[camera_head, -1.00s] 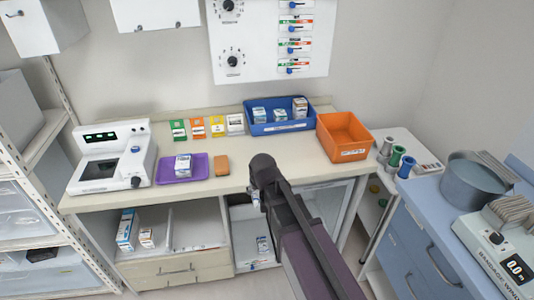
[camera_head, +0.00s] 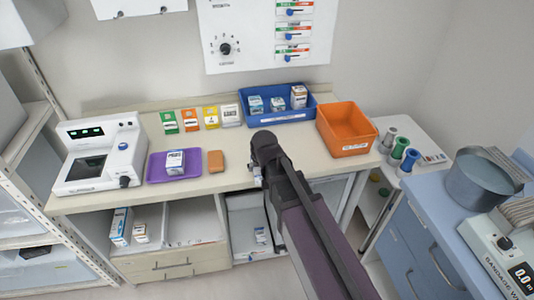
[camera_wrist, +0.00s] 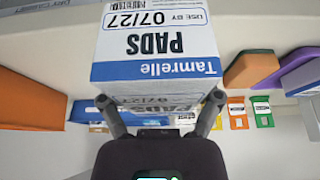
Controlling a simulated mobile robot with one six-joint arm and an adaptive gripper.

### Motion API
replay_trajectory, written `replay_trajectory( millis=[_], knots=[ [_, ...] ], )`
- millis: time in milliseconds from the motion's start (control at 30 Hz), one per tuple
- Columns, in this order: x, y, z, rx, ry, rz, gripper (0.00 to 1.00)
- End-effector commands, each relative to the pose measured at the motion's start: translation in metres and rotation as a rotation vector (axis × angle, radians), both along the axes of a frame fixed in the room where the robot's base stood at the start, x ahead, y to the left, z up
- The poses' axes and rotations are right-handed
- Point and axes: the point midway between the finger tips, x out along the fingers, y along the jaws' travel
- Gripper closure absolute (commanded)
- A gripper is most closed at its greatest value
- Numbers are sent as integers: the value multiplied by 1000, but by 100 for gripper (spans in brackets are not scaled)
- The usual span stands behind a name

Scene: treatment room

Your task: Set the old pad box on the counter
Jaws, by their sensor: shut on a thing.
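A white pad box (camera_wrist: 155,40) with a blue band fills the upper middle of the wrist view. Its print reads "PADS", "Tamrelle" and "USE BY 07/27", upside down. My gripper (camera_wrist: 161,106) is shut on this box, one finger at each side. In the head view my arm hides the held box almost wholly; my gripper (camera_head: 257,175) is above the front edge of the cream counter (camera_head: 225,183). Whether the box touches the counter cannot be told.
A purple tray (camera_head: 155,176) with a small box (camera_head: 175,159) and a brown block (camera_head: 215,160) are left of my gripper. A blue bin (camera_head: 277,118) with three boxes and an orange bin (camera_head: 345,135) stand behind. Small boxes (camera_head: 140,233) are on the lower shelf.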

Motion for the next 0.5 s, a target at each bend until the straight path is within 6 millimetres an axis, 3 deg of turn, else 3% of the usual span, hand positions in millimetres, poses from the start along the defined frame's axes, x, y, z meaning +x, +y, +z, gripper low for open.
replay_trajectory(
  millis=[267, 500],
  knots=[
    [8, 7, -1, 1, 0, 9, 68],
    [45, 5, -5, 0, 0, 11, 68]
  ],
)
